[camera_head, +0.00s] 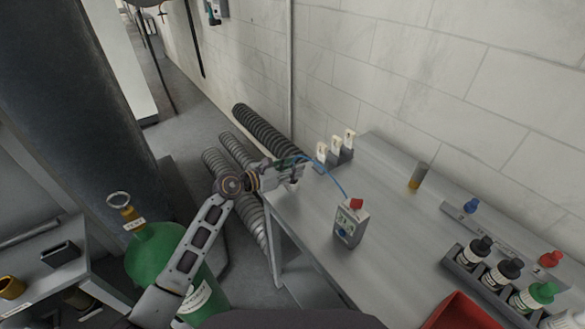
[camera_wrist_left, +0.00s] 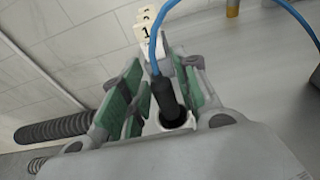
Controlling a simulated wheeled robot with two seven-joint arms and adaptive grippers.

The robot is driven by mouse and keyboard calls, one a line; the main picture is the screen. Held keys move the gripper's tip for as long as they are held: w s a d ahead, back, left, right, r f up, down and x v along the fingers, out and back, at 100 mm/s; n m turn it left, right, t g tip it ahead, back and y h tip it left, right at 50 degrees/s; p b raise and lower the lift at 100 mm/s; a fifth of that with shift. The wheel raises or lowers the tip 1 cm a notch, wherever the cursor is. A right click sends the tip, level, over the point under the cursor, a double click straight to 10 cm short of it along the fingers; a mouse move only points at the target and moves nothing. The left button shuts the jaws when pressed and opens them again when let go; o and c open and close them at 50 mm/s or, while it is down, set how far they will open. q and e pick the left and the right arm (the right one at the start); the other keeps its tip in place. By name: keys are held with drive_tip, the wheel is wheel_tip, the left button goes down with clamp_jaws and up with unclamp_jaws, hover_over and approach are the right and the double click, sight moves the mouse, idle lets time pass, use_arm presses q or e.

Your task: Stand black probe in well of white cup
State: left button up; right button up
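The black probe (camera_wrist_left: 168,98) with its blue cable shows in the left wrist view, between the green pads of my left gripper (camera_wrist_left: 165,92). The pads stand apart, with a gap beside the probe, so the gripper looks open around it. The probe's lower end is at the mouth of the white cup (camera_wrist_left: 188,123), seemingly inside it; its depth is hidden. In the head view my left gripper (camera_head: 292,170) is over the bench's near left corner, and the probe is too small to make out. My right gripper is not in view.
The blue cable (camera_head: 334,178) runs to a grey meter (camera_head: 348,227) on the bench (camera_head: 310,215). Numbered white tags (camera_head: 336,145) stand behind the gripper. A vial (camera_head: 417,177), a bottle rack (camera_head: 462,261) and a red bin (camera_head: 465,312) are to the right. A green gas cylinder (camera_head: 160,250) stands left.

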use_arm(q)
drive_tip(key=shift+r, duration=0.15)
drive_tip(key=shift+v, duration=0.85)
drive_tip(key=b+v, duration=0.1)
drive_tip(key=v, duration=0.9)
drive_tip(key=shift+s+a, duration=0.1)
drive_tip(key=shift+s, duration=0.05)
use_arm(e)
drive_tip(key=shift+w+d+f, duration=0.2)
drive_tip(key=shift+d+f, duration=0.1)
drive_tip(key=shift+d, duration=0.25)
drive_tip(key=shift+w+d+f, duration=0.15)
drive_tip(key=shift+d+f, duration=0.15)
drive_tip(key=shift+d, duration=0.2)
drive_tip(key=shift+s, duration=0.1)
